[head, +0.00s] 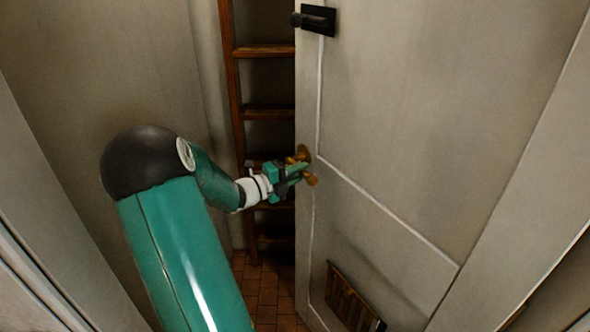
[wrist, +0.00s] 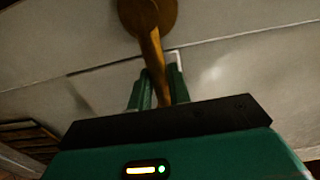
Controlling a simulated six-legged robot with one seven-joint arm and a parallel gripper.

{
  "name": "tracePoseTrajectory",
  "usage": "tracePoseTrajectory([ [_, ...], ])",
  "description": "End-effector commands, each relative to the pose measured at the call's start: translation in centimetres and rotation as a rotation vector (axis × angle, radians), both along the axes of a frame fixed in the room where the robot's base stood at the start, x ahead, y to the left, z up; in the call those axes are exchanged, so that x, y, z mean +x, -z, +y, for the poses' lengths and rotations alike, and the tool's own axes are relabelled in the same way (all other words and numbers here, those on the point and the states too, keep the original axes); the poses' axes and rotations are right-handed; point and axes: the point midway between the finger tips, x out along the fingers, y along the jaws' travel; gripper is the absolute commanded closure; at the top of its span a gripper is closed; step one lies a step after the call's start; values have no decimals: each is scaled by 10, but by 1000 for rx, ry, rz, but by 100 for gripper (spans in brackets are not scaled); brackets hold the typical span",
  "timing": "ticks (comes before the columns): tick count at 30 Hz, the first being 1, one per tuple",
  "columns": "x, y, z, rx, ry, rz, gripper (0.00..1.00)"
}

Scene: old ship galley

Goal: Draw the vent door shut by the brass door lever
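The vent door (head: 390,130) is a tall pale panel standing ajar, with a gap along its left edge. A slatted vent (head: 350,298) is low in it and also shows at the left of the wrist view (wrist: 28,140). The brass door lever (head: 312,180) sticks out from a round brass plate near the door's left edge. My gripper (head: 299,174) is at the lever. In the wrist view the lever (wrist: 153,50) runs down between the two green fingers (wrist: 160,88), which appear closed against it. The lever's lower end is hidden behind my gripper's body.
A black latch (head: 317,19) sits high on the door's left edge. Behind the gap are a wooden ladder (head: 266,112) and a brick-tiled floor (head: 268,290). A pale wall (head: 110,70) stands close on the left, and a pale frame (head: 520,180) on the right.

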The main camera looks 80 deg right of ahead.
Motion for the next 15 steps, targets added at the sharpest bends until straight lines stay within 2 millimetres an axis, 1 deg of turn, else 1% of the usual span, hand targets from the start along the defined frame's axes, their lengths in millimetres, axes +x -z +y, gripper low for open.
tracePoseTrajectory([
  [10,0,0,2,0,-1,0,100],
  [13,6,0,10,1,-18,-1,100],
  [15,11,0,19,1,-37,0,100],
])
